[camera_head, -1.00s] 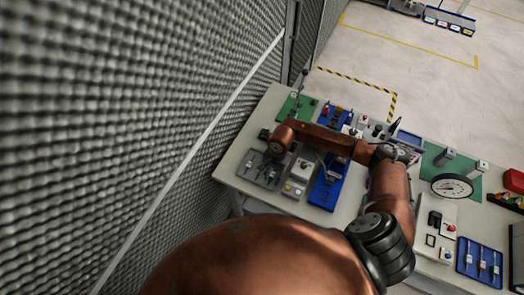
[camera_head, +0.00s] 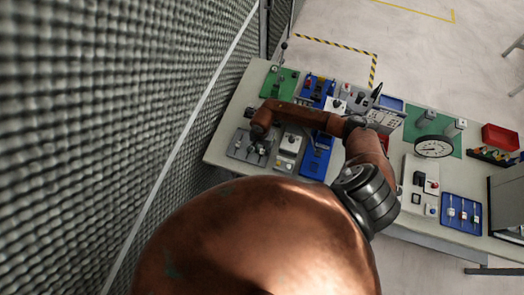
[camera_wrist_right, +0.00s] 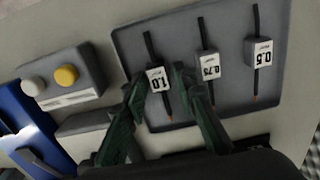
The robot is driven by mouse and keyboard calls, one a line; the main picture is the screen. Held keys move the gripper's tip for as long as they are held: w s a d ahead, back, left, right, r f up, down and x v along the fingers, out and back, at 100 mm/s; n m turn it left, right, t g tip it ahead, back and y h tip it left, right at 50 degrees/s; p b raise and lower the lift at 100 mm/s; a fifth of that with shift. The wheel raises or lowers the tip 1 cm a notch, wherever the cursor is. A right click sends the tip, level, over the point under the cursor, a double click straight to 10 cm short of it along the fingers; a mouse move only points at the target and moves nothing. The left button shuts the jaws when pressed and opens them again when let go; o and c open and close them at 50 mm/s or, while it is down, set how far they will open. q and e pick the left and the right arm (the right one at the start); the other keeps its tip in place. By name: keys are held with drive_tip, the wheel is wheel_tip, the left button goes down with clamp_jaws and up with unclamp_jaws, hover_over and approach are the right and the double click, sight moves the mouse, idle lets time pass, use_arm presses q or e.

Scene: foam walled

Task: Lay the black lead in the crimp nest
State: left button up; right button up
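Three black leads with white tags lie on a grey tray (camera_wrist_right: 225,25) in the right wrist view. The tags read 1.0 (camera_wrist_right: 158,78), 0.75 (camera_wrist_right: 209,65) and 0.5 (camera_wrist_right: 263,52). My right gripper (camera_wrist_right: 161,80) is open, with its two dark green fingers on either side of the 1.0 lead. I cannot tell whether they touch it. In the head view my right arm reaches left over the same grey tray (camera_head: 236,149); the leads are too small to tell there. I cannot pick out the crimp nest for certain. My left gripper is not in view.
A grey box (camera_wrist_right: 78,92) with a yellow and a white button stands beside the tray. A blue fixture (camera_head: 314,163) lies to its right in the head view. A round dial (camera_head: 434,147) and a blue panel (camera_head: 461,218) are farther right.

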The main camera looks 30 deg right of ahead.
drive_tip(key=shift+s+r, duration=0.1)
drive_tip(key=shift+s, duration=0.05)
drive_tip(key=shift+w, duration=0.2)
drive_tip(key=c, duration=0.4)
drive_tip(key=shift+s, duration=0.15)
clamp_jaws()
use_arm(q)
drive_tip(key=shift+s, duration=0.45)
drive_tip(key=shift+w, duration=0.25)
use_arm(e)
drive_tip(key=shift+r, duration=0.1)
